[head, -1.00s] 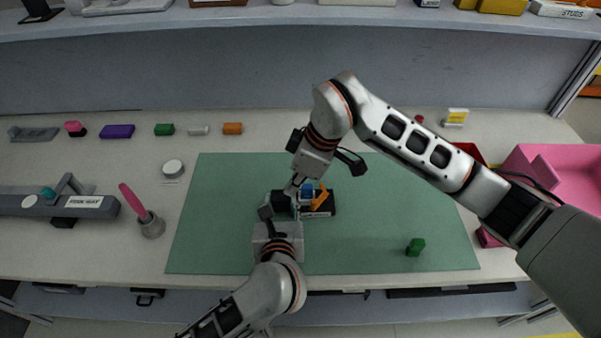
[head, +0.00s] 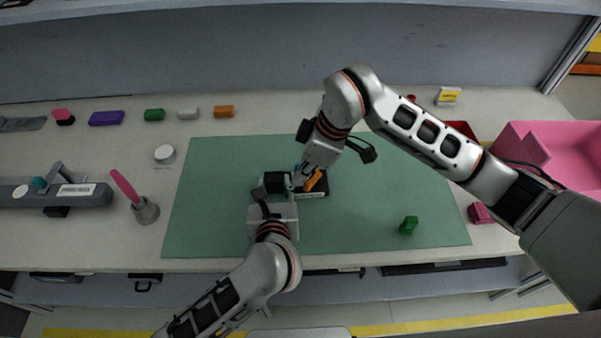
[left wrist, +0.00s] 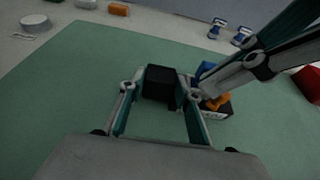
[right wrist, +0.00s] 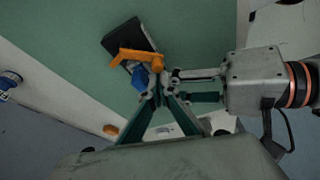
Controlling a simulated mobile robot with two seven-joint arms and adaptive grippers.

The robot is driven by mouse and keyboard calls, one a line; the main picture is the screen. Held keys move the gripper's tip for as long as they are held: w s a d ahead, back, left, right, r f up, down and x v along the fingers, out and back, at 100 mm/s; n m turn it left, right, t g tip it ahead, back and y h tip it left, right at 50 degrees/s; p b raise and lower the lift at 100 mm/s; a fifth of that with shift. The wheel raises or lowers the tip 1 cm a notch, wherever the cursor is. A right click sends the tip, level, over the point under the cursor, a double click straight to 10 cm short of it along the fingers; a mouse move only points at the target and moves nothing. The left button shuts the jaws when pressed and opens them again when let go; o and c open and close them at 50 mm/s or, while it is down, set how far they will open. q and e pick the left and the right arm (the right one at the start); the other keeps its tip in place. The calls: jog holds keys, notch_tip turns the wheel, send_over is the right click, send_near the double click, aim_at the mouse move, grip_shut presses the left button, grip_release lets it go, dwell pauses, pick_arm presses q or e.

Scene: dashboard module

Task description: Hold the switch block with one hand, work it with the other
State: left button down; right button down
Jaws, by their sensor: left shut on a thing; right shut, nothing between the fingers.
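The switch block (head: 316,191) is dark, with an orange lever (head: 314,180) and a blue part (right wrist: 140,79). It is over the green mat; I cannot tell whether it touches the mat. My left gripper (head: 274,186) is shut on its black left end, which shows between the fingers in the left wrist view (left wrist: 160,82). My right gripper (right wrist: 158,92) is shut and empty, its tips close beside the blue part and the lever. Whether they touch is unclear. In the head view the right gripper partly covers the block and the blue part.
The green mat (head: 350,225) is mostly bare, with a small green block (head: 409,225) at its right. A cup with a pink-handled tool (head: 146,210) stands to the left. Several coloured blocks line the back left. A pink bin (head: 545,150) is at right.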

jog(key=shift+s+d+n, duration=0.1)
jog(key=shift+d+n, duration=0.05)
jog(key=shift+n, duration=0.45)
jog(key=shift+d+n+g, duration=0.1)
jog(key=shift+n+g, duration=0.2)
jog(key=shift+s+d+n, duration=0.15)
jog(key=shift+n, duration=0.45)
jog(key=d+n+g, duration=0.1)
jog(key=n, duration=0.1)
jog(key=s+n, duration=0.1)
jog(key=n, duration=0.1)
jog(key=shift+d+g, duration=0.35)
jog(key=shift+g, duration=0.05)
jog(key=shift+s+d+n, duration=0.25)
jog(key=shift+d+n, duration=0.4)
jog(key=shift+n, duration=0.05)
jog(key=d+n, duration=0.1)
jog(key=n, duration=0.1)
jog(key=n+g+h, duration=0.1)
jog(key=shift+d+n, duration=0.4)
jog(key=shift+a, duration=0.15)
